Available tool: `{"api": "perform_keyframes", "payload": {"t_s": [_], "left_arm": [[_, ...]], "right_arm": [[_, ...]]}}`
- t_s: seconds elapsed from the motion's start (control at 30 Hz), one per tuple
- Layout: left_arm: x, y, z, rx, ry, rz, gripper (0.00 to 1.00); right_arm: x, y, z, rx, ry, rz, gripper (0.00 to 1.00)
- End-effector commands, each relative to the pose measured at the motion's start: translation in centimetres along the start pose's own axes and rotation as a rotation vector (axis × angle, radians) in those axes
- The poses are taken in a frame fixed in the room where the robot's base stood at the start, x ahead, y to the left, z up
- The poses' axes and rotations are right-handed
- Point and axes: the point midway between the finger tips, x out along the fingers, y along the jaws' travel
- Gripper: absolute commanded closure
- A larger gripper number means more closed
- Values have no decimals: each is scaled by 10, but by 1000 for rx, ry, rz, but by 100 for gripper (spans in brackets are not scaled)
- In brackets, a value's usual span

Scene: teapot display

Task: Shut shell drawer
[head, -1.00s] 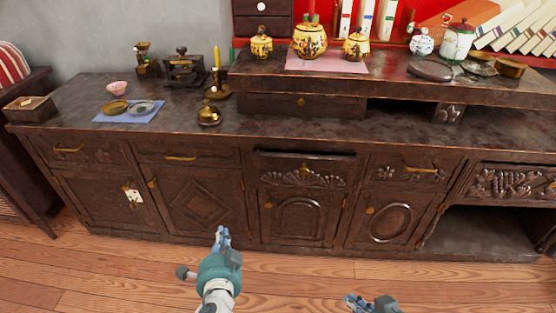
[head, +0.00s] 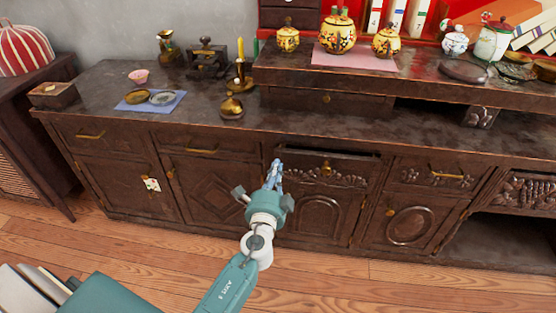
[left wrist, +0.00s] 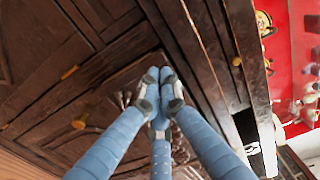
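My right gripper is out of view.
The countertop (head: 220,130) bears a brass pot (head: 231,108), a candle holder (head: 240,83) and a blue cloth (head: 150,103) with small dishes. A raised shelf (head: 330,77) holds yellow pots. Wooden floor (head: 330,275) in front is clear.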

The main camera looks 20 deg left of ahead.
Motion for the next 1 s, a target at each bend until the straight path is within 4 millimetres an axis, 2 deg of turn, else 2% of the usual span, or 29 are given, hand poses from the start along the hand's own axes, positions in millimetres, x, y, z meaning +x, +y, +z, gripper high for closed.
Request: {"api": "perform_keyframes", "payload": {"t_s": [0.1,0.23,0.7,0.83,1.0], "left_arm": [[18,0,-1,1,1,0,100],[28,0,0,1,1,0,100],[35,1,0,0,0,0,100],[48,2,0,0,0,-1,100],[58,1,0,0,0,0,100]], "right_arm": [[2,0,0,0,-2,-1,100],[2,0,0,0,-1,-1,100],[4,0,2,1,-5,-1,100],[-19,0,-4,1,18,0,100],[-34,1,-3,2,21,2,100]]}}
